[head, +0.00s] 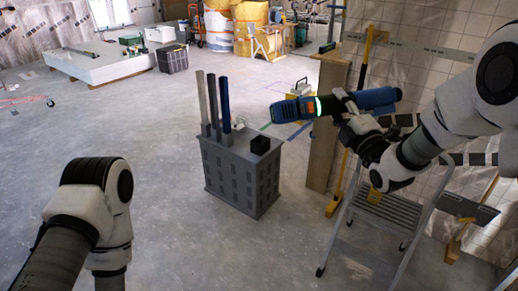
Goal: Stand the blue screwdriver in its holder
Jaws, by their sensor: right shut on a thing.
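The blue screwdriver (376,100) is a thick power tool with a blue body, a dark middle, a pale glowing ring and a blue end at the left. My right gripper (347,106) is shut around its middle and holds it in the air, nearly level, with its left end slightly lower. A small black open box (261,145), which looks like the holder, is on the right part of the grey cabinet's top, below and left of the screwdriver, apart from it. My left arm shows at lower left, but its gripper is not in view.
The grey cabinet (240,185) also bears several upright posts at its left. A wooden post (325,130) and a stepladder (385,210) stand right of it, the ladder below my right arm. Floor left of the cabinet is clear.

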